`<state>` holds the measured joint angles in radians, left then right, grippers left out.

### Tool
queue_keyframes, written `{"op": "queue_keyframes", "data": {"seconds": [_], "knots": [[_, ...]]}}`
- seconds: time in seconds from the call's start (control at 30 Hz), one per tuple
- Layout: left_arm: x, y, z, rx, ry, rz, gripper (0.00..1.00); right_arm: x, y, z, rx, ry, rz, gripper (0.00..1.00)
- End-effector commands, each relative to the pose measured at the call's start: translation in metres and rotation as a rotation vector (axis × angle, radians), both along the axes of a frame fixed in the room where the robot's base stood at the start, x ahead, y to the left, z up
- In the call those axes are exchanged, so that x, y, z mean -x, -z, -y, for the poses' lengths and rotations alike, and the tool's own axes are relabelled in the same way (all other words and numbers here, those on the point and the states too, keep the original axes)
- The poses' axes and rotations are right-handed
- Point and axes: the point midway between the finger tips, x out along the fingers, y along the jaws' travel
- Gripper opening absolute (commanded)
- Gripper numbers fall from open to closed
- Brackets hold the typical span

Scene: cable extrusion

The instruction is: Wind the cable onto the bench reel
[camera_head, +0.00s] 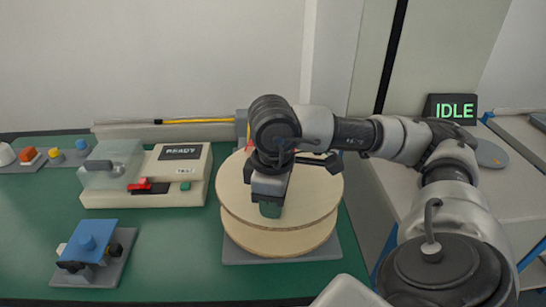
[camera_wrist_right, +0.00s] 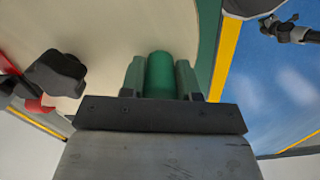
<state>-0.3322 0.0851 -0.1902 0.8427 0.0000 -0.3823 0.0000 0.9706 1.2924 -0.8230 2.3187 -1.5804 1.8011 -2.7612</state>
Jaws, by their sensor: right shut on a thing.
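The bench reel (camera_head: 240,205) is a pale wooden spool with two round flanges, lying flat on a grey base plate (camera_head: 243,250) on the bench. My right gripper (camera_head: 270,205) reaches over the top flange and is shut on a green upright handle (camera_wrist_right: 160,75). The handle also shows at the gripper's tip in the head view, near the front of the flange. In the wrist view both fingers stand against its sides. A yellow cable (camera_head: 200,120) runs along a grey rail behind the reel. The winding between the flanges is mostly hidden. My left gripper is not in view.
A tester box (camera_head: 190,165) reading READY, with a clear cover, stands left of the reel. A blue-topped fixture (camera_head: 88,240) sits at front left. Coloured buttons (camera_head: 55,155) are at far left. An IDLE display (camera_head: 452,108) stands at right. The green bench (camera_head: 170,260) is clear between fixture and reel.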

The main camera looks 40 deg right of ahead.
Motion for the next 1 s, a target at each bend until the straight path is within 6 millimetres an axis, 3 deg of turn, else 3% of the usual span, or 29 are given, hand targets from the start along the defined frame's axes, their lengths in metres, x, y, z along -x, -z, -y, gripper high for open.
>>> {"op": "queue_keyframes", "data": {"seconds": [0.23,0.27,0.43,0.77,0.9,1.0], "knots": [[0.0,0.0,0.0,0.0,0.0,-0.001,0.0,-0.001,-0.002,0.001,0.004,0.002,0.004,0.0],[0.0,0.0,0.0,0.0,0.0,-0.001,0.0,-0.001,-0.002,0.001,0.004,0.002,0.004,0.33],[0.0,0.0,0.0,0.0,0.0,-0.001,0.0,-0.001,-0.001,0.001,0.002,0.001,0.002,0.57],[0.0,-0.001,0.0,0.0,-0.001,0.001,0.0,-0.001,-0.005,0.0,0.0,0.001,0.004,0.57],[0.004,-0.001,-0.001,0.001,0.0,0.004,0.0,-0.001,-0.024,0.0,-0.001,0.001,0.007,0.57],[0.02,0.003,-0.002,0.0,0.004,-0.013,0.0,-0.001,-0.045,0.0,-0.001,0.0,0.007,0.57]]}}
